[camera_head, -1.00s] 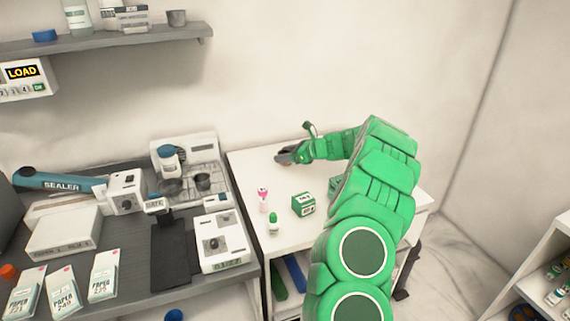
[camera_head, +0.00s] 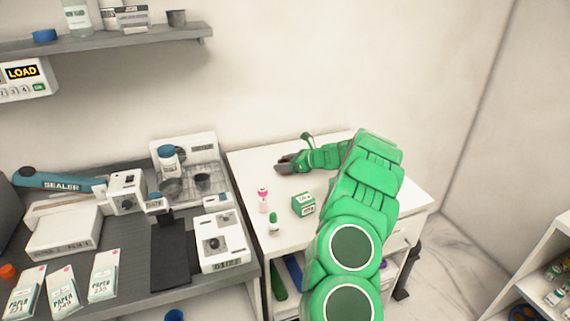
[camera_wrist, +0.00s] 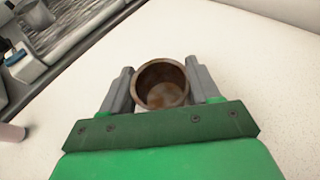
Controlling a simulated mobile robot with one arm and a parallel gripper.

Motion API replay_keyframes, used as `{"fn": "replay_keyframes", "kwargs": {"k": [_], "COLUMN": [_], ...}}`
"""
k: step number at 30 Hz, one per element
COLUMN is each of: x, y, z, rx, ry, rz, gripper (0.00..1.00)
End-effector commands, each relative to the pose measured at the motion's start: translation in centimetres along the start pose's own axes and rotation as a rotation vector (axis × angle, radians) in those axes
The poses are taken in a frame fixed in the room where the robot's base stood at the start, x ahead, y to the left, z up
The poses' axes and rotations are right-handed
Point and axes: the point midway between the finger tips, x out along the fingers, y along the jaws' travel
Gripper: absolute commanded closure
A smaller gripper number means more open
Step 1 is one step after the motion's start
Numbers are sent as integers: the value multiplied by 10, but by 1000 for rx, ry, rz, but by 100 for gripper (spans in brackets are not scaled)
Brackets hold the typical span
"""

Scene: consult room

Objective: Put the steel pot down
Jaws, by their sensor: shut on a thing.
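The steel pot (camera_wrist: 162,84) is a small round cup with a brownish inside. In the wrist view it stands upright between the two grey fingers of my gripper (camera_wrist: 162,88), which is shut on it. The white table top shows close around it, but I cannot tell whether its base touches. In the head view my gripper (camera_head: 287,166) is low over the back left part of the white table (camera_head: 327,168); the pot is hard to make out there.
A pink-topped bottle (camera_head: 263,201), a green-capped bottle (camera_head: 273,226) and a green-and-white box (camera_head: 303,204) stand nearer on the table. To the left, a grey counter holds a machine (camera_head: 184,155) with metal cups. The table around the pot is clear.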

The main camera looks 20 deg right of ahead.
Motion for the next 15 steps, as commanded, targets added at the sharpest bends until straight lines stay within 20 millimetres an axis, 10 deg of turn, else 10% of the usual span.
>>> {"fn": "replay_keyframes", "kwargs": {"k": [5, 6, 15], "x": [1, 1, 1], "y": [0, 0, 0], "z": [-3, -3, -3], "rx": [0, 0, 0], "ry": [0, 0, 0], "rz": [0, 0, 0], "gripper": [69, 36, 13]}}
